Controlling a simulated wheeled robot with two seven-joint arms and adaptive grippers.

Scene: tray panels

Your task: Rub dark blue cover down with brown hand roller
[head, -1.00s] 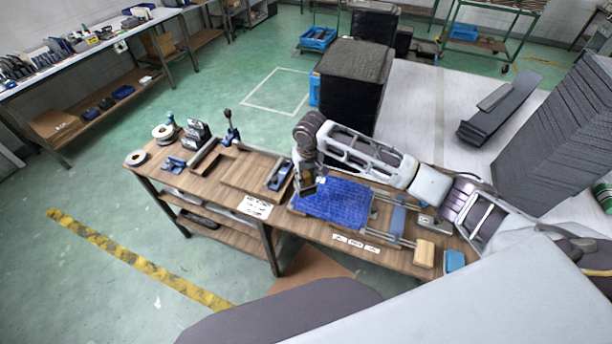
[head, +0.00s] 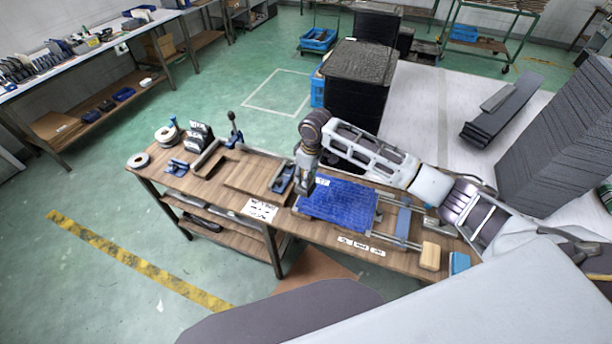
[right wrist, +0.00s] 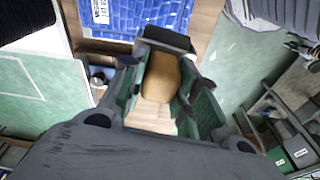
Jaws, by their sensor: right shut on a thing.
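My right gripper (head: 304,188) is low at the cover's left edge. In the right wrist view its fingers are shut on a brown piece, which I take to be the brown hand roller (right wrist: 161,76). A dark bar shows at its far end. Whether the roller touches the cover is hidden. My left gripper is not in view.
A blue bar on rails (head: 403,220), a tan block (head: 430,256) and a blue block (head: 459,263) lie right of the cover. A blue-grey clamp (head: 283,177), a tray and tape rolls (head: 166,134) lie left. A black stack (head: 358,85) stands behind the bench.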

